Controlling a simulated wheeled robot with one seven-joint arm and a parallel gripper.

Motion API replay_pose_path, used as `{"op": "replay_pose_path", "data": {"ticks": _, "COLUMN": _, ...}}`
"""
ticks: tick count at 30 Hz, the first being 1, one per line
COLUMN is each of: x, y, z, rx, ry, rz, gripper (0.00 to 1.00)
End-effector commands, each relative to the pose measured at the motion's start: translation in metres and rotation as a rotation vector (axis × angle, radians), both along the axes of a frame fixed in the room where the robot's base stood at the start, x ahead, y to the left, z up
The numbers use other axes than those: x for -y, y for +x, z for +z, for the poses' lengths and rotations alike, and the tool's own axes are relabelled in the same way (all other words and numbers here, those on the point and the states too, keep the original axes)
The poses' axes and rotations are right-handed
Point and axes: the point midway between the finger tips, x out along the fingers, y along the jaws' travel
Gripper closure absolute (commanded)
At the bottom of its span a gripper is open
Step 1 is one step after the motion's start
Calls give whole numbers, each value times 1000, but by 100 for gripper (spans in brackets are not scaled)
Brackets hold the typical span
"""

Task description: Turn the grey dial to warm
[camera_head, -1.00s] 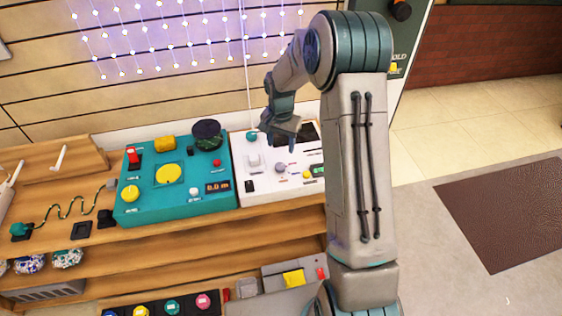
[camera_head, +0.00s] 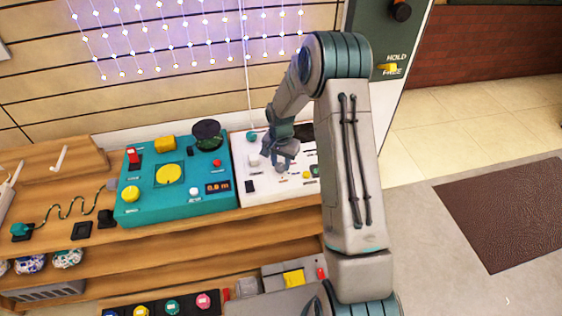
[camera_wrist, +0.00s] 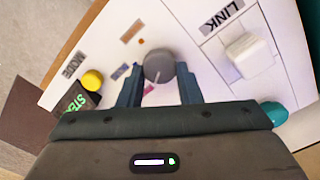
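The grey dial (camera_wrist: 159,66) is round with a pale pointer line and sits on a white panel (camera_wrist: 205,75). Small orange, blue and pink marks surround it; their wording is too small to read. The pointer line slants toward the pink mark, on the side nearest my gripper. My gripper (camera_wrist: 158,80) is open, its two fingers on either side of the dial's near part, with small gaps. I cannot tell whether either finger touches. In the head view my gripper (camera_head: 284,158) is low over the white panel (camera_head: 270,187) and mostly hides the dial.
Beside the dial are a white block switch (camera_wrist: 247,55) under "LINK", a yellow button (camera_wrist: 92,80) and a green-lettered display (camera_wrist: 75,101). A teal knob (camera_wrist: 274,112) is at the right. A teal console (camera_head: 150,208) stands left of the white panel.

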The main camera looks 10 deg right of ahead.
Motion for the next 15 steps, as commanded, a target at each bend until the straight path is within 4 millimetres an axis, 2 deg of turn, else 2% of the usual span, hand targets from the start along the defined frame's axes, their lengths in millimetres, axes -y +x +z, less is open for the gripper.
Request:
{"op": "replay_pose_path", "data": {"ticks": 8, "x": 0, "y": 0, "z": 0, "rx": 0, "ry": 0, "rz": 7, "gripper": 91}}
{"op": "replay_pose_path", "data": {"ticks": 15, "x": -1, "y": 0, "z": -1, "rx": 1, "ry": 1, "rz": 82, "gripper": 91}}
